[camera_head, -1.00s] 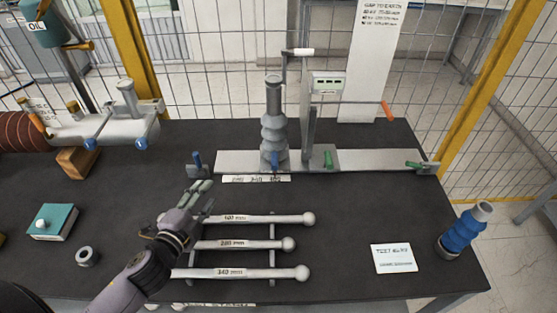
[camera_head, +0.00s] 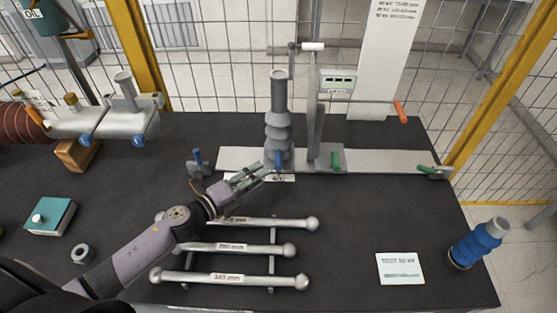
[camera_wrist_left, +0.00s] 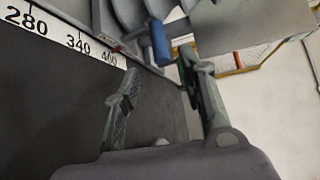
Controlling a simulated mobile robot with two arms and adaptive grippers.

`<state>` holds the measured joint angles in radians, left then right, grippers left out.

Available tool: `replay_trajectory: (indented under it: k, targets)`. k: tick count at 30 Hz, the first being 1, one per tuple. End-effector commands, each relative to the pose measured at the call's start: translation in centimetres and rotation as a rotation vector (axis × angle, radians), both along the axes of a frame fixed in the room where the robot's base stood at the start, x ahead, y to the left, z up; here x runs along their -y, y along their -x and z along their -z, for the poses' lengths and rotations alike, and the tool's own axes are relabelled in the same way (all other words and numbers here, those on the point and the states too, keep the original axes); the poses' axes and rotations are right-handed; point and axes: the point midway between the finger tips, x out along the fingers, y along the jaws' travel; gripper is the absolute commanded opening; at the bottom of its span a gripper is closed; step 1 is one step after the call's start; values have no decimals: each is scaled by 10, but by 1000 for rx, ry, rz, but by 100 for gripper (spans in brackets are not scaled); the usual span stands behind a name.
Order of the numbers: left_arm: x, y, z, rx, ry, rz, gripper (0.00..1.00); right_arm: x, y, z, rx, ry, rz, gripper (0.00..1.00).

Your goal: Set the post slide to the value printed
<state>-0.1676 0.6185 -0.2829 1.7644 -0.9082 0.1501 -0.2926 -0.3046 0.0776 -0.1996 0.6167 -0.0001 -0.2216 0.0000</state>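A grey rail (camera_head: 385,162) runs along the back of the dark table. A ribbed grey bushing column (camera_head: 278,130) stands on it, with a blue lever (camera_head: 279,159) at its foot; the lever also shows in the left wrist view (camera_wrist_left: 160,42). A grey post (camera_head: 314,95) with a green lever (camera_head: 335,160) stands just right of it. The scale strip (camera_wrist_left: 75,42) reads 280, 340, 400. My left gripper (camera_head: 256,176) is open and empty, just in front of the strip, below the blue lever and apart from it. A card (camera_head: 400,268) seems to read "TEST 80 kV".
Labelled rods (camera_head: 225,277) with ball ends lie on a rack under my left arm. A blue bushing (camera_head: 476,243) stands at right. A printed board (camera_head: 385,60) stands behind the rail; its small text is unclear. A teal box (camera_head: 50,216) and ring (camera_head: 83,253) lie left.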

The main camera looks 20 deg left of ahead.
Motion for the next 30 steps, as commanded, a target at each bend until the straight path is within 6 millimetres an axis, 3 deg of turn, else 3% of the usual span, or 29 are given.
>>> replay_trajectory:
  k: [6, 12, 25, 30]
  targets:
    - [22, -42, 3, 2, 4, -3, 38, 0, -10, -13, 16, -1, -1, 40]
    - [35, -67, 9, 0, 2, -2, 38, 1, -10, -17, 16, 1, -2, 40]
    - [41, -76, 12, -1, 2, 0, 38, 3, -6, -17, 9, 2, -2, 40]
    - [41, -76, 12, -1, 2, 0, 28, 3, -5, -17, 8, 3, -2, 40]
